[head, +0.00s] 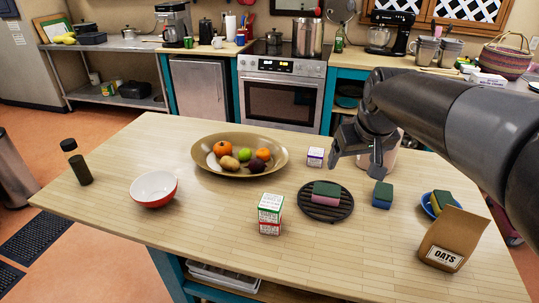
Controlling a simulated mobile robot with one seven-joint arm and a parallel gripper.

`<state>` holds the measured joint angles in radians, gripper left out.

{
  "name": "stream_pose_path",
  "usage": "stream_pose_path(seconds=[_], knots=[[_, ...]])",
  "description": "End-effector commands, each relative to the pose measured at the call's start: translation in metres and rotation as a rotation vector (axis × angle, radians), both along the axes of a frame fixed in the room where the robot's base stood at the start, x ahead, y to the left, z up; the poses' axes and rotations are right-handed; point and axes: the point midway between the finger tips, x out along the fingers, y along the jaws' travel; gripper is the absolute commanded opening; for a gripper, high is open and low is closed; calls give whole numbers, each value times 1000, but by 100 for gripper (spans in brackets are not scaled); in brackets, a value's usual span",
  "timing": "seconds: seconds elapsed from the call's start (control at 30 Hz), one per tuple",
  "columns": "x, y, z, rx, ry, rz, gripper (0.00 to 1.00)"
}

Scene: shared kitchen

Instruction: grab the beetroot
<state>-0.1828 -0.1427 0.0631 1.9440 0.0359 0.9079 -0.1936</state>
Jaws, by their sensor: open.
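A dark purple round thing, which looks like the beetroot (257,165), lies at the front right inside a wide brass-coloured bowl (201,171) on the wooden table. A green fruit (245,154), an orange fruit (263,154), a larger orange pumpkin-like thing (223,149) and a brown potato-like thing (229,163) lie in the bowl with it. My gripper (356,165) is open and empty, to the right of the bowl and apart from it. Its fingers point down above the table.
A small purple-white box (315,156) stands between bowl and gripper. A red-white carton (270,213), a black trivet with a sponge (326,213), another sponge (382,195) and an oats bag (452,238) stand nearer. A red bowl (154,196) and dark bottle (76,162) are left.

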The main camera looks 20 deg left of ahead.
Motion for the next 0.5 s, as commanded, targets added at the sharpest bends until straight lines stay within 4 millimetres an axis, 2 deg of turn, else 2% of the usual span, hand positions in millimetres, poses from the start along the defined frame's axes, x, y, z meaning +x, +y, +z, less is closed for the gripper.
stream_pose_path(seconds=[0.03,0.2,0.37,0.5], knots=[[17,15,-3,-2,8,32,81],[66,64,-15,-5,21,139,81],[108,113,-35,-5,33,238,81],[139,159,-59,-1,44,322,81]])
